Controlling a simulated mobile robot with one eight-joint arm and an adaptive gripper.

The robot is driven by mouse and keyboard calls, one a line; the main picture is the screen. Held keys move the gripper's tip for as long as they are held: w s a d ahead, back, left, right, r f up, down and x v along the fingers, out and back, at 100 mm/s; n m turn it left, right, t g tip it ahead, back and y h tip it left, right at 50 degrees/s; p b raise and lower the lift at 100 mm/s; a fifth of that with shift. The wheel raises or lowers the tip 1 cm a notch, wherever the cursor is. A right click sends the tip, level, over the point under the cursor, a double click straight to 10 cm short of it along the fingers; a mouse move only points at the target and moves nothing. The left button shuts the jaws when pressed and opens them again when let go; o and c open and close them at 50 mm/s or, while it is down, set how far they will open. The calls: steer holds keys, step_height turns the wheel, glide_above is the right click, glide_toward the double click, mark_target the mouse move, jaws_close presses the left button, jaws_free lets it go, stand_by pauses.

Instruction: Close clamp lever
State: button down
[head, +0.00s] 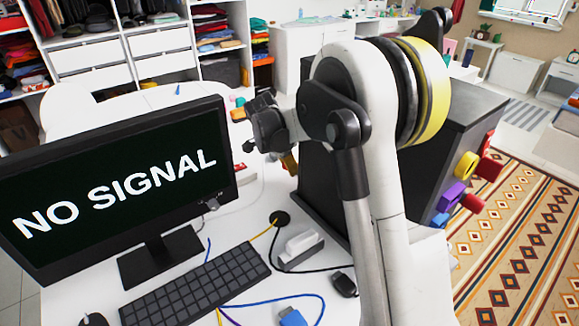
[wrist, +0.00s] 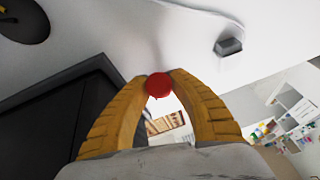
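In the wrist view, a round red knob (wrist: 158,86) shows at the tips of my gripper's two ribbed yellow fingers (wrist: 163,76). It fills the narrow gap between the fingertips. I cannot tell whether the fingers press on it or only line up with it. Any lever stem or clamp body behind the knob is hidden. In the head view, my gripper (head: 265,138) hangs over the desk between the monitor and a dark box, mostly hidden by my wrist. A small red thing (head: 240,167) lies below it, too small to identify.
A monitor (head: 112,180) reading "NO SIGNAL" and a keyboard (head: 195,285) stand on the white desk (head: 228,225). A large dark box (head: 455,135) with coloured shapes stands to the right. Cables lie on the desk front. Open wardrobe shelves (head: 215,30) are behind.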

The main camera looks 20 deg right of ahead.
steer(key=shift+d+r+y+p, duration=0.2)
steer(key=shift+r+y+p, duration=0.1)
steer(key=shift+p, duration=0.25)
steer(key=shift+d+y, duration=0.1)
steer(key=shift+y, duration=0.3)
steer(key=c, duration=1.2)
jaws_free()
steer(key=shift+o, duration=0.2)
steer(key=v, duration=1.2)
steer(key=shift+w, duration=0.25)
